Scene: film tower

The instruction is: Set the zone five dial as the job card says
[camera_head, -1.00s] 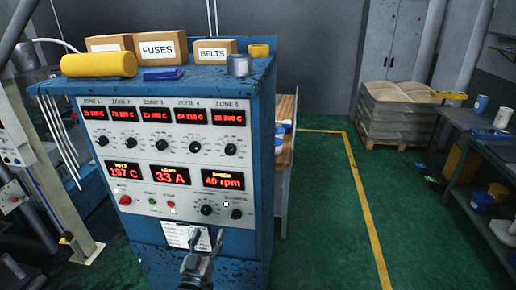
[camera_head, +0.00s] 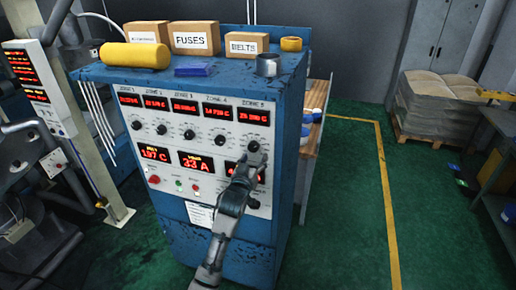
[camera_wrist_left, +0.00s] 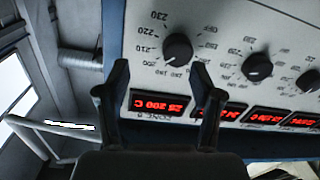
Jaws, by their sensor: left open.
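The zone five dial (camera_head: 253,146) is a black knob under the rightmost red display on the blue cabinet's white panel. In the left wrist view the dial (camera_wrist_left: 178,48) shows upside down, with scale numbers such as 210, 220 and 230 around it. My left gripper (camera_head: 250,158) is open in front of the panel. Its fingers in the left wrist view (camera_wrist_left: 160,70) straddle the line to the dial; I cannot tell whether they touch it. The job card (camera_head: 200,215) is a white sheet low on the cabinet, partly covered by my arm; its text is unreadable. My right gripper is not in view.
The zone four dial (camera_wrist_left: 257,67) is beside the zone five dial. Boxes marked FUSES (camera_head: 194,38) and BELTS (camera_head: 248,43), a yellow roll (camera_head: 135,56) and a metal cup (camera_head: 269,65) stand on the cabinet top.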

